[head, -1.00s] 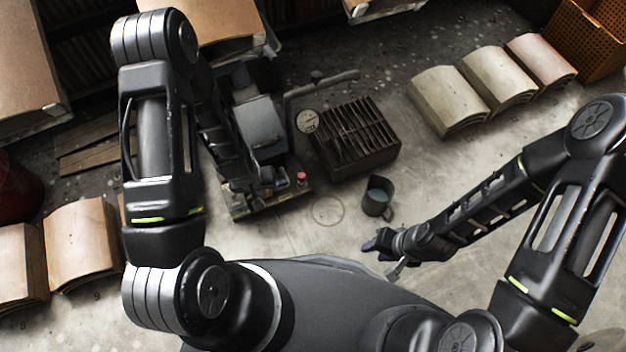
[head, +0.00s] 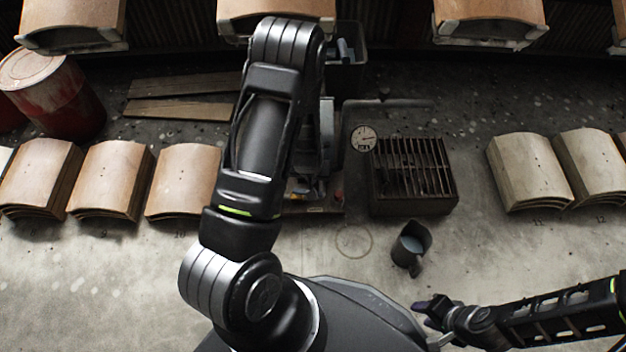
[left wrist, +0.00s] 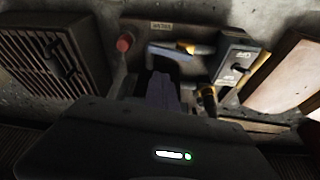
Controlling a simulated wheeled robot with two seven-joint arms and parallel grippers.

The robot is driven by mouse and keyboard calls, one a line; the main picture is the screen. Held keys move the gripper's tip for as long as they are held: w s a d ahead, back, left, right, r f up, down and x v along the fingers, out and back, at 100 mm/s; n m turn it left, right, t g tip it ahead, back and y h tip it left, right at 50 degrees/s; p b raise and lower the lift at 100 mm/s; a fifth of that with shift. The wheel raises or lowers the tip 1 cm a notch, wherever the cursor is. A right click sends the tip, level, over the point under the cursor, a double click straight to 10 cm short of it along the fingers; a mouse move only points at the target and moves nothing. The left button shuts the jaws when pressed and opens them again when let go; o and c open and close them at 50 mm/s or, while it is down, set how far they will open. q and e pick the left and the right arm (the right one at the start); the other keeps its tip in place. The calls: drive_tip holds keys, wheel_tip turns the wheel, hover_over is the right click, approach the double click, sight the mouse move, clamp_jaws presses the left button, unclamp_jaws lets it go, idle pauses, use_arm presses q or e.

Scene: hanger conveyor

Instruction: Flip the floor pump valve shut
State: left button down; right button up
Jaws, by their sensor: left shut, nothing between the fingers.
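The floor pump (head: 330,120) stands mostly hidden behind my left arm in the head view. In the left wrist view its base carries a yellow-handled lever (left wrist: 196,48) near a small label, and a second yellow part (left wrist: 208,100) lower down. I cannot tell for certain which is the valve. My left gripper (left wrist: 162,92) is shut and empty, its dark fingers reaching over the pump base below the first lever; contact cannot be told. It is hidden in the head view. My right gripper (head: 430,312) is low at the right, away from the pump; its jaw opening is unclear.
A red knob (left wrist: 124,43) and a grey switch box (left wrist: 236,62) flank the levers. A slatted dark crate (head: 412,205) and a dark mug (head: 410,248) stand right of the pump. Wooden stacks (head: 112,180) line both sides. The near floor is mostly clear.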

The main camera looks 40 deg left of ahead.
use_arm(q)
drive_tip(key=b+x, duration=0.4)
drive_tip(key=x, duration=0.5)
